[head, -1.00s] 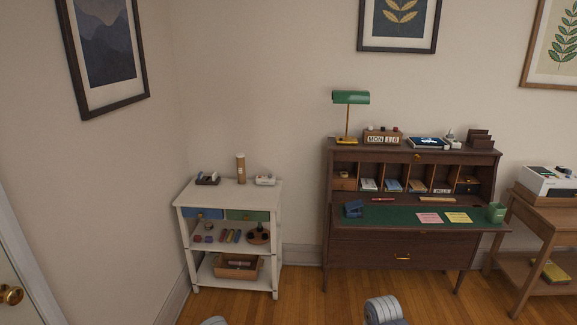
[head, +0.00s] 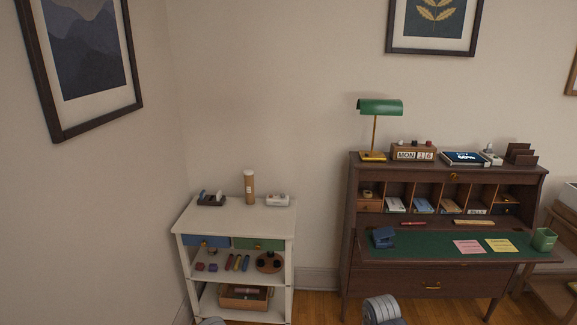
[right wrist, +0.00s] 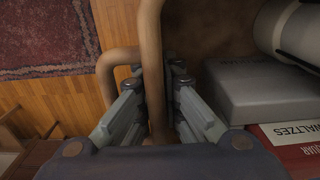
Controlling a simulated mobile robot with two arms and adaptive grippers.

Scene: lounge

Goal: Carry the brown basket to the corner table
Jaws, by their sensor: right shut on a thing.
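The brown basket shows in the right wrist view by its tan handle (right wrist: 150,28). My right gripper (right wrist: 155,75) is shut on this handle. Inside the basket are a grey box (right wrist: 258,92), red books (right wrist: 290,135) and part of a pale cylinder (right wrist: 298,35). The basket is not visible in the head view. A white table with shelves (head: 232,216) stands in the room corner, ahead and to the left, with free space on its top front.
On the white table's top are a dark holder (head: 211,199), a brown tube (head: 249,187) and a white device (head: 278,200). A brown box (head: 243,303) sits on its lowest shelf. A dark writing desk (head: 400,284) stands to the right.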

